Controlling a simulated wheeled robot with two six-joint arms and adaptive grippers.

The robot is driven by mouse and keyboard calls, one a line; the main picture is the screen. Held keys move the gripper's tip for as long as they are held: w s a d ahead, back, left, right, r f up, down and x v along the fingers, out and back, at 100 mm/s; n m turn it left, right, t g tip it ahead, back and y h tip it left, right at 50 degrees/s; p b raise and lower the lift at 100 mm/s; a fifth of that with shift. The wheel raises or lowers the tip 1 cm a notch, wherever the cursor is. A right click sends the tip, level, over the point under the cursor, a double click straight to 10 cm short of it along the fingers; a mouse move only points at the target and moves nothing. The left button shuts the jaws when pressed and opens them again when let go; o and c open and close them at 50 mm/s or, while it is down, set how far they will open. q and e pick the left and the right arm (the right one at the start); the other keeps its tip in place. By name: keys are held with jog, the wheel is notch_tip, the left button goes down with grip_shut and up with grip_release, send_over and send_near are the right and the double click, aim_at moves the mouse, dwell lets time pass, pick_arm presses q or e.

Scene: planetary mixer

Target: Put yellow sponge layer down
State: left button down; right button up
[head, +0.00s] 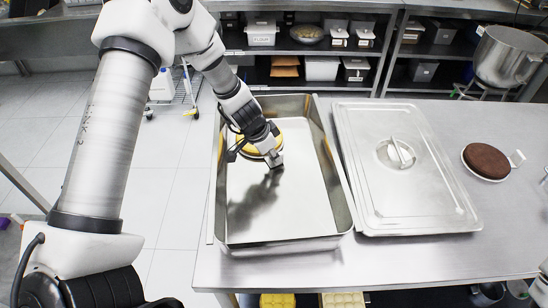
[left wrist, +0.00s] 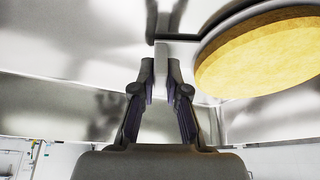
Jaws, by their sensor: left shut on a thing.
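The yellow sponge layer (head: 246,137) is a round layer on a thin round plate, at the far end of a deep steel pan (head: 343,200). My left gripper (head: 276,160) reaches down into the pan from the far left and partly covers the sponge. In the left wrist view the yellow sponge (left wrist: 262,58) sits at the upper right on its pale plate (left wrist: 214,42). There the left gripper (left wrist: 163,90) is shut on the plate's flat grey handle tab (left wrist: 162,62). I cannot tell whether the plate touches the pan floor. My right gripper is not in view.
A steel lid with a handle (head: 400,155) lies right of the pan. A brown layer (head: 486,160) on a handled plate sits further right. A mixing bowl (head: 508,56) stands at the far right. The near pan floor and the front right of the table are clear.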

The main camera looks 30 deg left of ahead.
pick_arm(q)
jog(key=shift+f, duration=0.2)
jog(key=c, duration=1.4)
grip_release()
jog(key=shift+o, duration=1)
jog(key=shift+w, duration=0.2)
jog(key=shift+s, duration=0.1)
jog(key=shift+r, duration=0.4)
jog(key=p+v, duration=1.1)
jog(key=shift+r+p, duration=0.3)
